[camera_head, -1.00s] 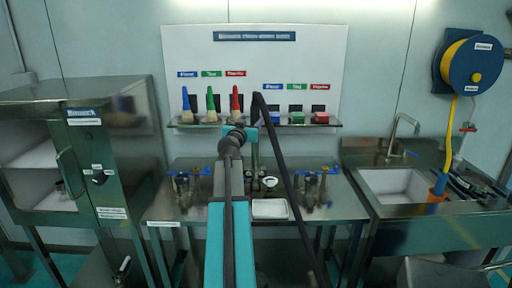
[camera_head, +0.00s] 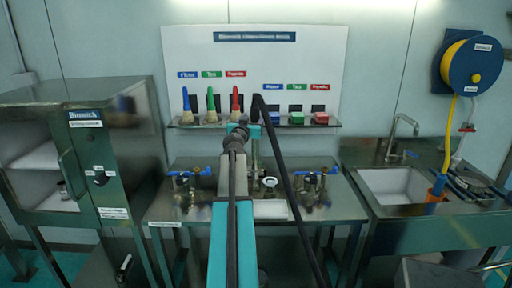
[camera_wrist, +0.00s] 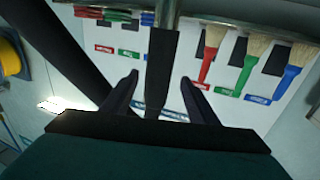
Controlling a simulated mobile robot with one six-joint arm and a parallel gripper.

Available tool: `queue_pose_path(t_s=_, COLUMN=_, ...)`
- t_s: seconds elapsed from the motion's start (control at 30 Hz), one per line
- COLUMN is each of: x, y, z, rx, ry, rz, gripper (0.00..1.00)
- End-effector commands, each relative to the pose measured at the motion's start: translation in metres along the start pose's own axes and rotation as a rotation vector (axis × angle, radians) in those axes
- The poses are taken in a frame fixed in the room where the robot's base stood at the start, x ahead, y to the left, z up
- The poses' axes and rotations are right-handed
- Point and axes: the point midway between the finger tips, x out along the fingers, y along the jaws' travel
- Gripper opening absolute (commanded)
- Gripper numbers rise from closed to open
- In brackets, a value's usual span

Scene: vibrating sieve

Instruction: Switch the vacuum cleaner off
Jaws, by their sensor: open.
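No vacuum cleaner body or switch can be made out in either view. A long black hose-like tube (camera_head: 287,180) rises from the bottom of the head view to a bend near the wall shelf. I cannot tell whether it belongs to the vacuum cleaner. My gripper (camera_wrist: 160,88) shows in the wrist view with its two black fingers apart. A dark upright bar (camera_wrist: 162,65) appears between them; contact cannot be judged. In the head view my arm reaches toward the shelf, and its fingers are not clearly seen.
A shelf (camera_head: 350,123) holds coloured brushes (camera_head: 211,105). Below it is a steel table (camera_head: 165,210) with valves and a white tray (camera_head: 270,209). A steel cabinet (camera_head: 125,160) stands left. A sink (camera_head: 395,186) and a blue hose reel (camera_head: 474,65) are right.

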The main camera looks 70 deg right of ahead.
Motion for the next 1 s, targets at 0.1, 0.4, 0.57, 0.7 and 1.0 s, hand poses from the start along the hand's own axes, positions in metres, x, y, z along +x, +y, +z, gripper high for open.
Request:
queue_pose_path(t_s=0.1, x=0.014, y=0.0, z=-0.003, rx=0.0, ry=-0.002, rz=0.0, gripper=0.54)
queue_pose_path(t_s=0.4, x=0.029, y=0.0, z=-0.001, rx=0.0, ry=-0.001, rz=0.0, gripper=0.54)
queue_pose_path(t_s=0.57, x=0.029, y=0.001, z=0.0, rx=0.0, ry=0.0, rz=0.0, gripper=0.54)
queue_pose_path(t_s=0.7, x=0.029, y=0.001, z=0.0, rx=0.0, ry=-0.001, rz=0.001, gripper=0.54)
queue_pose_path(t_s=1.0, x=0.029, y=0.001, z=-0.001, rx=0.0, ry=-0.001, rz=0.001, gripper=0.45)
